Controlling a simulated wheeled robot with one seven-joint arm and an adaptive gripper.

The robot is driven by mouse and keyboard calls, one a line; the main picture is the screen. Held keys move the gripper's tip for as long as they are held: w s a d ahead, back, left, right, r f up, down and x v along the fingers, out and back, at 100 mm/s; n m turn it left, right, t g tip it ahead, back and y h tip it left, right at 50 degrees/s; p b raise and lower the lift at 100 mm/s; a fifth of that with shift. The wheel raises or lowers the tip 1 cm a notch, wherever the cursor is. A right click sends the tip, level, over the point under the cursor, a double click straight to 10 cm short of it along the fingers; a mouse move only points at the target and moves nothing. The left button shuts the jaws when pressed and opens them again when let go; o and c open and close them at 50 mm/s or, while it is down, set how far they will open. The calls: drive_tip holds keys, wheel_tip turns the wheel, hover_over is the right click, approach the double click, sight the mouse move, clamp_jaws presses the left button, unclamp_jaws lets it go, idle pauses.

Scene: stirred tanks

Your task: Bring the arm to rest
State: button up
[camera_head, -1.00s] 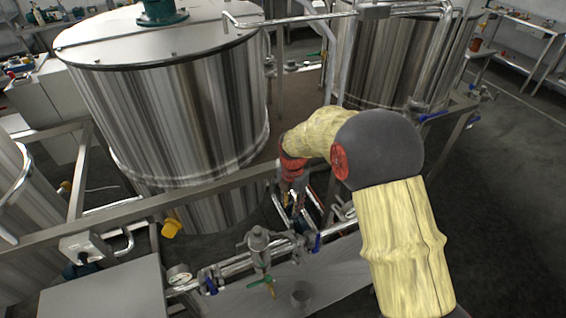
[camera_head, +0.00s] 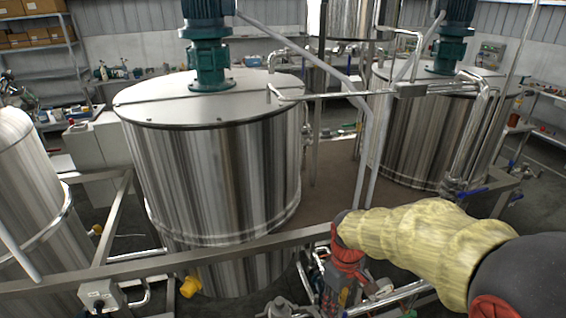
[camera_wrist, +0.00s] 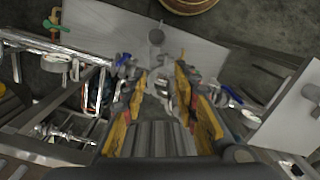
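My gripper (camera_wrist: 163,80) shows in the wrist view with its two yellow-and-black fingers apart and nothing between them. It points down toward the floor and pipework. In the head view my arm, in a yellow padded sleeve, comes in from the lower right. Its red and grey wrist end hangs by the frame rail in front of the tanks. The fingertips are not clear in the head view.
A large steel tank (camera_head: 225,180) with a green motor stands behind the rail (camera_head: 215,248). A second tank (camera_head: 425,135) stands at right. Valves and pipes (camera_head: 290,308) lie low near my wrist. A grey panel (camera_wrist: 115,28) lies below my gripper.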

drive_tip(key=s+d+r+m+t+b, duration=0.1)
drive_tip(key=s+d+r+m+t, duration=0.1)
drive_tip(key=s+r, duration=0.5)
drive_tip(key=s+d+r+m+t+b, duration=0.2)
drive_tip(key=s+r+m+t, duration=0.2)
drive_tip(key=s+r, duration=0.3)
drive_tip(key=shift+s+d+m, duration=0.3)
drive_tip(key=shift+s+m, duration=0.4)
drive_tip(key=shift+s, duration=0.3)
drive_tip(key=shift+r, duration=0.1)
